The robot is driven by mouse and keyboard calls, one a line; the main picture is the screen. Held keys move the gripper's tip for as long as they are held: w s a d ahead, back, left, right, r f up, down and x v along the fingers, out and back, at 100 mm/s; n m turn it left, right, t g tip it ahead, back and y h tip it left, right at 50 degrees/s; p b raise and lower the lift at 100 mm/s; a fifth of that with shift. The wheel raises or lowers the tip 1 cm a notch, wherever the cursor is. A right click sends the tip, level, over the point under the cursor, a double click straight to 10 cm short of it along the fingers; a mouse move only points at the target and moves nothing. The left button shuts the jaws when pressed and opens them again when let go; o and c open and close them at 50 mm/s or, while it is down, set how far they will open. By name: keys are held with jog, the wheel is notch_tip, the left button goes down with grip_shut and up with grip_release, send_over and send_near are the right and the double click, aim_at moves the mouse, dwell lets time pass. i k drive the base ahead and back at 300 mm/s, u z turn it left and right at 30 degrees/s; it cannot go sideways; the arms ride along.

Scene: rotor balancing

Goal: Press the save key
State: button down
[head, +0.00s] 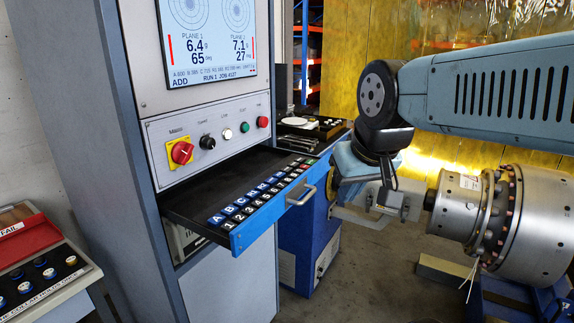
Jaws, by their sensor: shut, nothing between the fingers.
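The key drawer (238,240) is pulled out of the cabinet in the head view. It carries a row of blue lettered keys (240,202) and a row of black numbered keys (247,211). A few small keys at the far right end of the rows include a green one and a red one; their labels are too small to read, so I cannot tell which is the save key. My gripper (345,210) is shut and empty, to the right of the drawer and apart from the keys. Its fingertips are hard to make out.
The screen (207,40) above shows plane readings and "ADD". A panel below has a red-yellow switch (182,152) and several knobs and buttons. The drawer handle (301,196) juts toward my gripper. A metal rotor (500,215) stands at right. A tray (40,270) with weights sits lower left.

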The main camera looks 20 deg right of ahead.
aim_at(294, 164)
jog(key=k, duration=1.35)
jog(key=u, duration=0.6)
jog(key=i, duration=1.45)
jog(key=z, duration=0.4)
